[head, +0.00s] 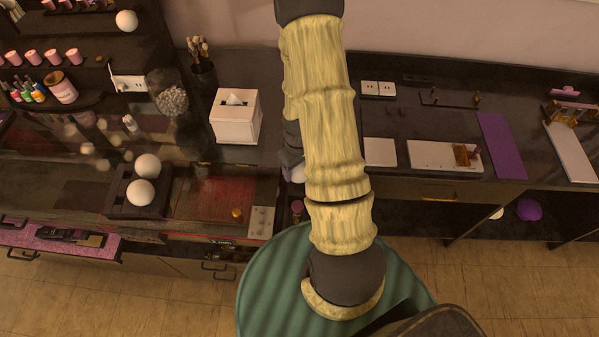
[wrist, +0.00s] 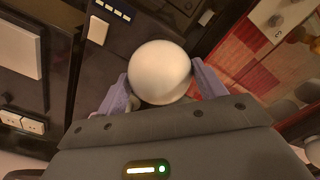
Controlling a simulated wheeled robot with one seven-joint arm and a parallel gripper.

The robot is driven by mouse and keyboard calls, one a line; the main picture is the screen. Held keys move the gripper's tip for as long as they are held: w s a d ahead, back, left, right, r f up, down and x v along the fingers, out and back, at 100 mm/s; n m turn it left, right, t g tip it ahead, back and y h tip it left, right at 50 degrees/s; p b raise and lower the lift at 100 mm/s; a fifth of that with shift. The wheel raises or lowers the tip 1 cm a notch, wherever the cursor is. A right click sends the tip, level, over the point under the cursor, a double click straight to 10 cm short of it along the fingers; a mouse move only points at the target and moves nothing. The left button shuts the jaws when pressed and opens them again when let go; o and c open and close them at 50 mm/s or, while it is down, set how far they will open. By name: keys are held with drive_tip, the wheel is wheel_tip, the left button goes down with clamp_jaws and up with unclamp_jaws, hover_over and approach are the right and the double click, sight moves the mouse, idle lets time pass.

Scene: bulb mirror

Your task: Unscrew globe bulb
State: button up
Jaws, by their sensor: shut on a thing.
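My gripper (wrist: 160,88) is in the wrist view, with its two purple fingers pressed against opposite sides of a white globe bulb (wrist: 160,66). The bulb's base is hidden behind the gripper body, so I cannot tell whether it touches anything. In the head view my arm covers most of the gripper, and only a pale bit of the bulb (head: 298,174) shows at its left edge. Another globe bulb (head: 127,20) is on the dark frame at the upper left. Two more, a rear bulb (head: 147,166) and a front bulb (head: 140,193), sit in a dark holder (head: 122,208).
A white tissue box (head: 236,118) and a glass jar (head: 171,98) stand on the counter left of my arm. A red patterned mat (head: 220,197) lies beside the bulb holder. A purple mat (head: 500,146) and a white board (head: 428,154) lie to the right.

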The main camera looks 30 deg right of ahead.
drive_tip(key=n, duration=0.5)
idle(0.4)
drive_tip(key=n+p, duration=0.1)
drive_tip(key=n, duration=0.4)
drive_tip(key=n+p, duration=0.1)
drive_tip(key=n, duration=0.2)
drive_tip(key=shift+r+n, duration=0.15)
drive_tip(key=shift+n, duration=0.95)
